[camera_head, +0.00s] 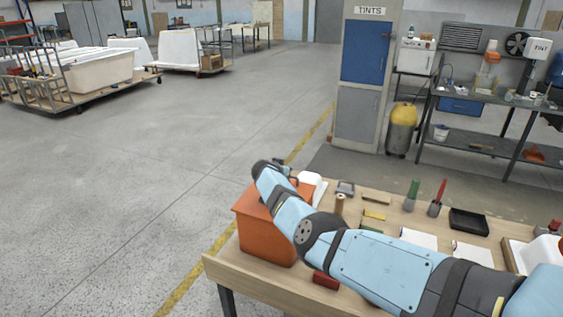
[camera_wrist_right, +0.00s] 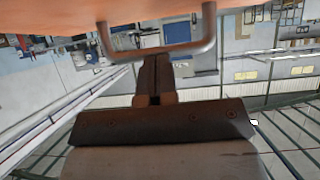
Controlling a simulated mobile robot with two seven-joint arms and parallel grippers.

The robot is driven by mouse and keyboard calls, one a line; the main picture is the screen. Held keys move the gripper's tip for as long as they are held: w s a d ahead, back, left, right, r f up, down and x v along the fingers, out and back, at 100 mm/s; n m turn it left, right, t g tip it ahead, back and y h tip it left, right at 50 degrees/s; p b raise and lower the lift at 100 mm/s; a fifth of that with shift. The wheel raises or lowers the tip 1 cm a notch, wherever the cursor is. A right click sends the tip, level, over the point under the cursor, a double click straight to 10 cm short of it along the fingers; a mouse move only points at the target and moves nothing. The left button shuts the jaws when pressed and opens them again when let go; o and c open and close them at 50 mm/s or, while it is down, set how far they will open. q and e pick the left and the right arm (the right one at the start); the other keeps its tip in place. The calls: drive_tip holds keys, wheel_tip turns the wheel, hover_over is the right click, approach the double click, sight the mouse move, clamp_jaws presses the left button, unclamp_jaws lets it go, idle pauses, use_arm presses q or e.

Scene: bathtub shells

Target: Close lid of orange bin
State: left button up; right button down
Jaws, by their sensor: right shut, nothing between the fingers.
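The orange bin (camera_head: 262,228) stands at the left end of the wooden table. My right arm crosses over its top, so much of the lid is hidden and I cannot tell how far open it is. In the right wrist view an orange surface (camera_wrist_right: 60,20), part of the bin, spans the top with a metal U-shaped handle (camera_wrist_right: 205,45) on it. My right gripper (camera_wrist_right: 155,62) is shut and empty, its fingertips close to the handle bar. I cannot tell whether they touch it. My left gripper is not in view.
The wooden table (camera_head: 236,271) holds a red block (camera_head: 326,281), a black tray (camera_head: 468,222), green and red-handled tools and white sheets near my right arm. Open floor lies left of the table. A blue-doored cabinet (camera_head: 366,50) stands behind.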

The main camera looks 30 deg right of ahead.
drive_tip(key=shift+w+d+f+g+y, duration=0.1)
drive_tip(key=shift+d+f+g+y, duration=0.15)
drive_tip(key=shift+f, duration=0.35)
